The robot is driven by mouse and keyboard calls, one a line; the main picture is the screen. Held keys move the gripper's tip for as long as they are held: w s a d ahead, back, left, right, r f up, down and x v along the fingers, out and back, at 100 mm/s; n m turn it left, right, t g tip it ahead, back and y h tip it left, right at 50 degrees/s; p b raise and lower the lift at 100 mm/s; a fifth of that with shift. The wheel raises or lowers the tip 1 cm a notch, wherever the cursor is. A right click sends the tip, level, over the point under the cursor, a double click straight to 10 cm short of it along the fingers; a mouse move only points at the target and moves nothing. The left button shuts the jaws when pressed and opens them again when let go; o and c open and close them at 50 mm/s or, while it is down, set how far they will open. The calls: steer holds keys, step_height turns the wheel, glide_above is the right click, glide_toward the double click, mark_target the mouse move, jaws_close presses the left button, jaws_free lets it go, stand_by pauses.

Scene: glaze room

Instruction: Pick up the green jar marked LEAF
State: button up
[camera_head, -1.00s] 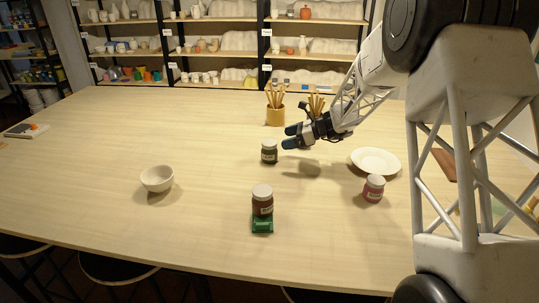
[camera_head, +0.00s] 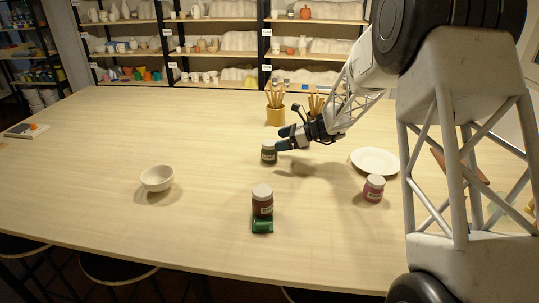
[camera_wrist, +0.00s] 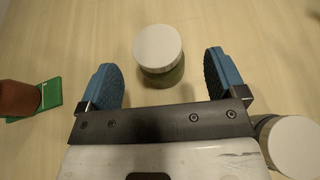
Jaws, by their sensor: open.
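A small jar with a white lid and a dark green body (camera_head: 268,154) stands upright on the table, left of my gripper (camera_head: 284,138) in the head view. I cannot read its label. In the wrist view this jar (camera_wrist: 158,48) lies ahead of and between the two blue fingers of my open gripper (camera_wrist: 163,78). There is a gap on both sides, and neither finger appears to touch it. The jar's body is mostly hidden under its lid in that view.
A brown jar (camera_head: 262,207) stands at a green object (camera_head: 262,226) nearer the front. A pink jar (camera_head: 374,189) and a white plate (camera_head: 375,161) are to the right. A bowl (camera_head: 157,178) is at left. A tool pot (camera_head: 275,116) stands behind the jar.

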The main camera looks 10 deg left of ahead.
mark_target(271, 143)
steer(key=shift+a, duration=0.1)
steer(key=shift+x, duration=2.5)
steer(key=shift+s, duration=0.2)
steer(key=shift+c, duration=0.3)
steer(key=c, duration=1.1)
steer(key=shift+c, duration=0.2)
steer(key=shift+r, duration=1.55)
steer(key=shift+s+r, duration=0.15)
steer(key=shift+r, duration=0.1)
steer(key=s+d, duration=0.2)
steer(key=s, duration=0.5)
steer(key=s+d+r, duration=0.1)
steer(key=s+d, duration=0.2)
steer(key=s, duration=0.4)
steer(key=shift+s+d, duration=0.25)
steer(key=shift+s, duration=0.1)
